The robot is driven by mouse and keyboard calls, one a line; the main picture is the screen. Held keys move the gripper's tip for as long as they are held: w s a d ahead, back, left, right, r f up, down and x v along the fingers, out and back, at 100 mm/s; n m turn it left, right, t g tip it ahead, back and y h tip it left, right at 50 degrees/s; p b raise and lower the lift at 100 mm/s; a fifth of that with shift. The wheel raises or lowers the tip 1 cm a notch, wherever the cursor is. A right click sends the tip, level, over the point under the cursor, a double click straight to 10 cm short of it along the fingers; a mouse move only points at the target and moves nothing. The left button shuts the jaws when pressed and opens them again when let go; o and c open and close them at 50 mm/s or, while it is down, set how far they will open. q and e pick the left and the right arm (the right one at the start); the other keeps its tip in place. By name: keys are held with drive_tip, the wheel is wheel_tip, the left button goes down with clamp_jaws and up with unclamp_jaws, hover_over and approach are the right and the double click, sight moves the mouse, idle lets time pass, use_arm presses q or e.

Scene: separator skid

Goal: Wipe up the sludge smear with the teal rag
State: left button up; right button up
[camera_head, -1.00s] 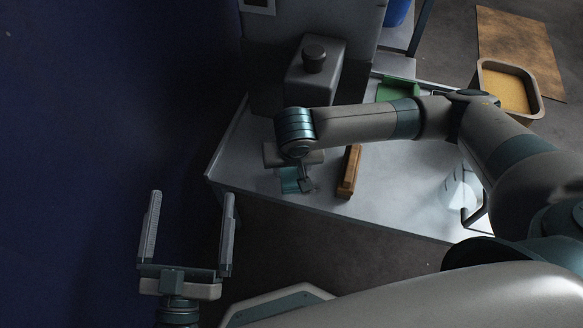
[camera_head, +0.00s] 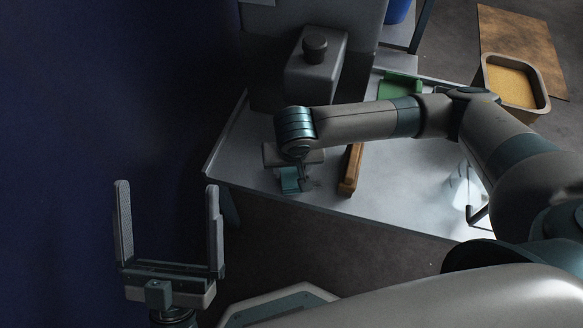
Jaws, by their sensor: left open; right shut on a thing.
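My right gripper (camera_head: 292,176) is over the left part of the grey table (camera_head: 400,188), pointing down. It is shut on the teal rag (camera_head: 290,181), which shows as a small teal patch below the jaws, at or close to the tabletop. I cannot tell whether the rag touches the surface. My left gripper (camera_head: 166,208) is open and empty, off the table at the lower left. I cannot make out the sludge smear; my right arm and gripper hide part of the tabletop.
A wooden-backed brush or block (camera_head: 351,170) lies just right of my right gripper. A grey box with a dark knob (camera_head: 315,48) stands behind. A green object (camera_head: 399,86) is at the table's back. A tray of yellow material (camera_head: 513,85) and a brown board (camera_head: 522,40) are at the far right.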

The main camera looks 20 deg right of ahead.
drive_tip(key=shift+f, duration=1)
idle(0.9)
drive_tip(key=d+p, duration=0.1)
drive_tip(key=s+d+p, duration=0.1)
drive_tip(key=p, duration=0.1)
drive_tip(key=shift+s+d+r, duration=0.1)
drive_tip(key=shift+s+r, duration=0.1)
drive_tip(key=shift+s, duration=0.05)
drive_tip(key=shift+s+d+f+p, duration=0.1)
drive_tip(key=shift+d+f+p, duration=0.1)
drive_tip(key=shift+p, duration=0.2)
drive_tip(key=d+p, duration=0.1)
drive_tip(key=s+p, duration=0.1)
drive_tip(key=shift+s+d+r+p, duration=0.1)
drive_tip(key=shift+s+d+p, duration=0.05)
drive_tip(key=shift+d+p, duration=0.25)
drive_tip(key=shift+s+d, duration=0.25)
drive_tip(key=shift+d, duration=0.1)
drive_tip(key=shift+f, duration=0.3)
